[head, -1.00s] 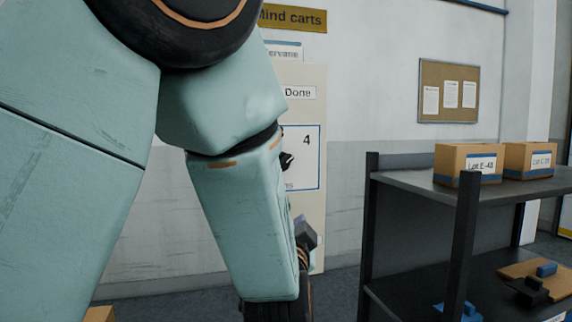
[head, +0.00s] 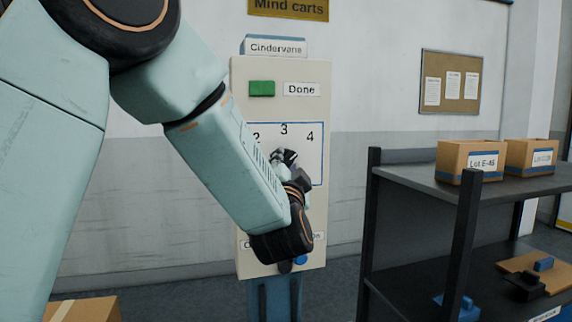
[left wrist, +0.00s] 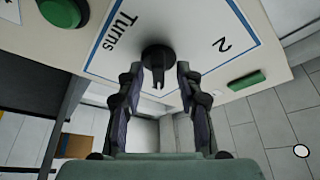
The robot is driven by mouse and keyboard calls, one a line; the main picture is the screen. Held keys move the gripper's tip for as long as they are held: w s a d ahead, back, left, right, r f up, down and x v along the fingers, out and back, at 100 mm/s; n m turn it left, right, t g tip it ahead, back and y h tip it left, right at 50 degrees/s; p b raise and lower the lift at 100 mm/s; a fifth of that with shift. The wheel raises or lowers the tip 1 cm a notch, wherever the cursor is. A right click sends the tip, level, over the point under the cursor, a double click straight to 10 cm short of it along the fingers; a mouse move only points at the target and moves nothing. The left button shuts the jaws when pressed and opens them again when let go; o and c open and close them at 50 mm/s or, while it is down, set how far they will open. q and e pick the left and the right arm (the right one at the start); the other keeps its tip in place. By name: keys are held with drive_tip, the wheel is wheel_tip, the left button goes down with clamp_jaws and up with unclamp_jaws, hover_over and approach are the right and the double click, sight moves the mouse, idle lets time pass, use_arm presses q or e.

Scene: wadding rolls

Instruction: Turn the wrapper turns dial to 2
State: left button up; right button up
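The wrapper turns dial is a dark round knob (left wrist: 157,58) with a notched grip on a white, blue-bordered scale. In the left wrist view the scale shows "Turns" and a 2 (left wrist: 222,45). In the head view the numbers 2, 3 and 4 (head: 310,137) show on the panel (head: 245,190), while my gripper and arm largely hide the dial. My left gripper (left wrist: 158,70) is open, its two fingers on either side of the knob and apart from it. In the head view the gripper (head: 287,160) is close to the panel. Where the dial points is unclear. My right gripper is not in view.
A green button (head: 262,88) labelled Done sits above the scale. A blue button (head: 301,259) shows low on the panel. A dark shelf (head: 420,180) with boxes (head: 470,158) stands at right. A cardboard box (head: 85,308) is at lower left.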

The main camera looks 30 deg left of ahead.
use_arm(q)
drive_tip(key=shift+w+f, duration=0.1)
drive_tip(key=shift+w, duration=0.15)
drive_tip(key=shift+s+d+r, duration=0.2)
drive_tip(key=shift+s, duration=0.15)
drive_tip(key=c, duration=0.3)
drive_tip(key=shift+a, duration=0.1)
drive_tip(key=shift+c, duration=0.9)
drive_tip(key=shift+w, duration=0.2)
clamp_jaws()
